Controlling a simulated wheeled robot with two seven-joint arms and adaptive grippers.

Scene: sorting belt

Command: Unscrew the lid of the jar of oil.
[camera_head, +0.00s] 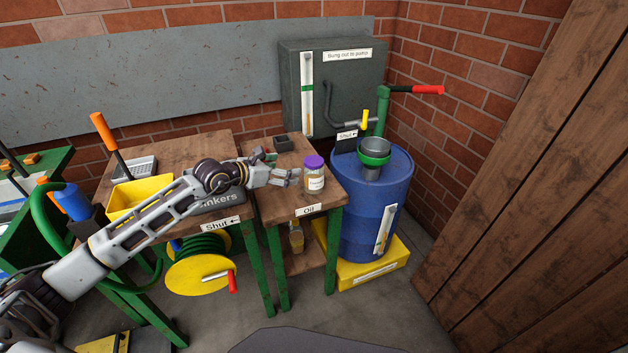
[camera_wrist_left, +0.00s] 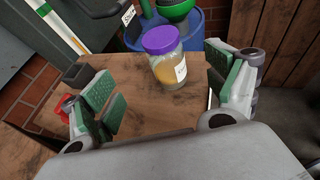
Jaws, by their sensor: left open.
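The jar of oil (camera_head: 314,180) stands upright on the small wooden table labelled "Oil". It is clear glass with yellowish contents and a white label, and its purple lid (camera_head: 314,162) is on. My left gripper (camera_head: 292,177) is just left of the jar, pointing at it. In the left wrist view the jar (camera_wrist_left: 168,72) and its lid (camera_wrist_left: 161,40) show ahead, between the lines of the two spread fingers. The left gripper (camera_wrist_left: 168,98) is open and empty. My right gripper is not in view.
A small dark box (camera_head: 283,143) sits at the table's back. A blue drum (camera_head: 372,205) with a green funnel and pump stands close to the right. A yellow tray (camera_head: 140,195) and a grey "Sinkers" box (camera_head: 220,203) are on the left table. A dark cabinet (camera_head: 330,85) stands behind.

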